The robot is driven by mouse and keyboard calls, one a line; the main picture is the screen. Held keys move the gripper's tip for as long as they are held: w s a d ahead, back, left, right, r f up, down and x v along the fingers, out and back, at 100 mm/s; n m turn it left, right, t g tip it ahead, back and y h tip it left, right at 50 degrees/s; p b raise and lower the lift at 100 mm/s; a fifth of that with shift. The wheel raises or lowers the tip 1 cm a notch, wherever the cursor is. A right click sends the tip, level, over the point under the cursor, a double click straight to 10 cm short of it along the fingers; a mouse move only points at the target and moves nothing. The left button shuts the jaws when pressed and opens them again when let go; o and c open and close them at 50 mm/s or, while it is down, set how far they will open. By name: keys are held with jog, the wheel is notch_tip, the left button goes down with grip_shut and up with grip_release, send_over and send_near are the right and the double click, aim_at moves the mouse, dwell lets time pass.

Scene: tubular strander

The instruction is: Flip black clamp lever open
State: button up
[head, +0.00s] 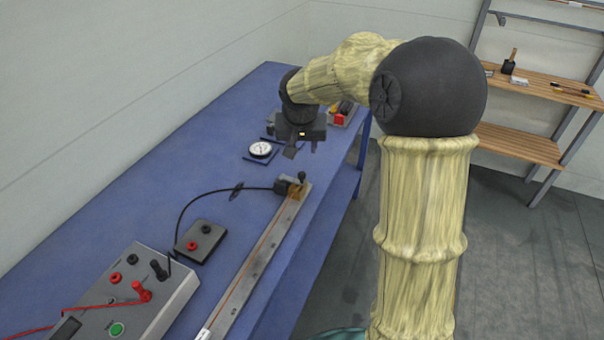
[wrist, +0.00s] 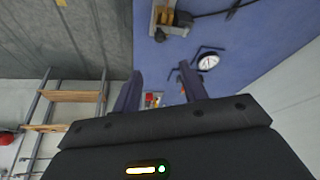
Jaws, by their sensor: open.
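The black clamp lever (head: 302,177) stands up with a rounded knob at the far end of a long metal rail (head: 262,245). It sits by a small brass-coloured clamp block (head: 295,191). In the wrist view the clamp block (wrist: 165,16) shows at the top edge, partly cut off, and the lever's pose is hard to tell there. My gripper (head: 302,149) is open and empty, above the bench and beyond the lever. In the wrist view my gripper's fingers (wrist: 160,76) are spread with nothing between them, apart from the clamp.
A dial gauge (head: 260,149) lies on the blue bench (head: 150,190) left of my gripper. A black cable (head: 210,193) runs to the clamp. A grey meter box (head: 135,295), a small terminal box (head: 201,241) and a red bin (head: 341,117) also stand there. Wooden shelves (head: 520,143) stand right.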

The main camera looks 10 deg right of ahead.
aim_at(302, 173)
jog(key=p+x, duration=0.1)
jog(key=x, duration=1.5)
jog(key=shift+a+f, duration=0.1)
jog(key=shift+f, duration=0.25)
grip_shut()
